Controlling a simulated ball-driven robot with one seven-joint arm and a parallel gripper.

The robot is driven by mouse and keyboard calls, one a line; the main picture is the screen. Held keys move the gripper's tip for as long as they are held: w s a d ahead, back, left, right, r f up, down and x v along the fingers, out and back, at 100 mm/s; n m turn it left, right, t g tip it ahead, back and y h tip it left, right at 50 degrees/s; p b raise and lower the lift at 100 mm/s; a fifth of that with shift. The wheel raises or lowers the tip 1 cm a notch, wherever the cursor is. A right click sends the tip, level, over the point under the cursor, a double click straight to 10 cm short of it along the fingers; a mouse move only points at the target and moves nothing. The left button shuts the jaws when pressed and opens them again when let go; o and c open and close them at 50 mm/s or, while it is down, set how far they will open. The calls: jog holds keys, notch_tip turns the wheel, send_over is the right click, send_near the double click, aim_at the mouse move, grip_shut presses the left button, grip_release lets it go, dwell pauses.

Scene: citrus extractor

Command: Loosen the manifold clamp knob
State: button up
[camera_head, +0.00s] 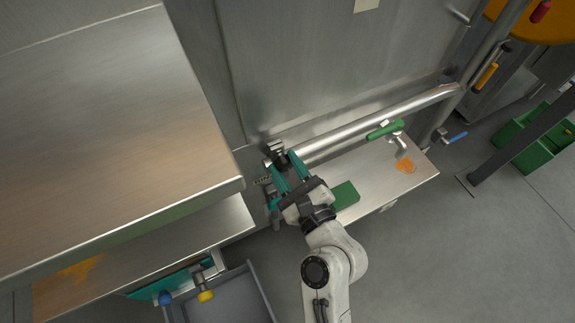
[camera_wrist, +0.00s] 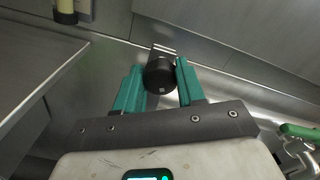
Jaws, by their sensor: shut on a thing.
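The manifold clamp knob (camera_wrist: 159,74) is a black round knob between my gripper's two teal fingers in the wrist view. A metal bracket shows just behind it. In the head view the dark knob (camera_head: 277,155) sits at the left end of the horizontal steel pipe (camera_head: 365,124), against the steel wall. My gripper (camera_head: 286,166) reaches up to it from below right and is shut on it. The gripper also shows in the wrist view (camera_wrist: 158,88). The fingers hide part of the knob's sides.
A steel table (camera_head: 110,130) stands close on the left. A grey bin (camera_head: 235,297) is below. The floor at right is open, with a green crate (camera_head: 535,142) beyond.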

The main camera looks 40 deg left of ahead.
jog(key=shift+n, duration=0.3)
jog(key=o, duration=1.1)
jog(key=shift+c, duration=0.2)
jog(key=v, duration=1)
jog(key=shift+d+p, duration=0.3)
jog(key=shift+d, duration=0.1)
jog(key=shift+s, duration=0.1)
